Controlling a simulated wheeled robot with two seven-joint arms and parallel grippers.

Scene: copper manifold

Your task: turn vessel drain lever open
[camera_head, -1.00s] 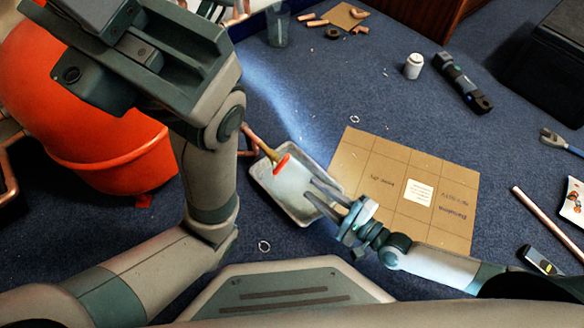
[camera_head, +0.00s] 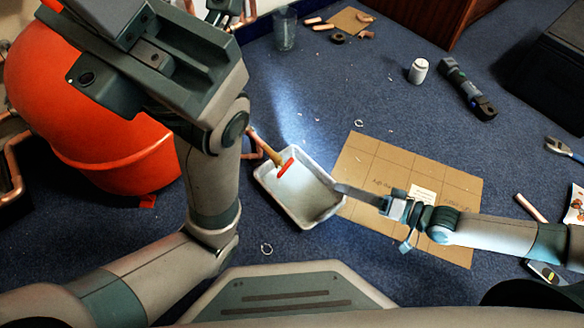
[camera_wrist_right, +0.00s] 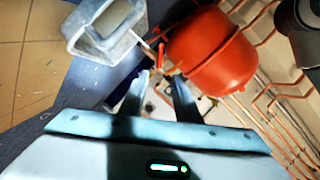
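The red drain lever (camera_head: 285,167) sits at the end of a brass-coloured valve on the copper pipe from the orange-red vessel (camera_head: 82,120). It appears above the grey tray (camera_head: 301,221). The lever (camera_wrist_right: 161,55) also shows in the right wrist view, beside the vessel (camera_wrist_right: 212,50). My right gripper (camera_head: 340,188) is at the tray's right edge in the head view, pointing left, apart from the lever. Its fingers (camera_wrist_right: 160,76) are spread and empty in the wrist view. My left arm rises in front of the vessel; its gripper is mostly cut off at the top edge.
A cardboard sheet (camera_head: 365,165) lies right of the tray, under my right arm. A white can (camera_head: 418,71), a dark torch-like tool (camera_head: 467,88) and a clear cup (camera_head: 285,30) stand or lie farther back. Copper pipes (camera_wrist_right: 285,105) run behind the vessel. Blue carpet between is mostly clear.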

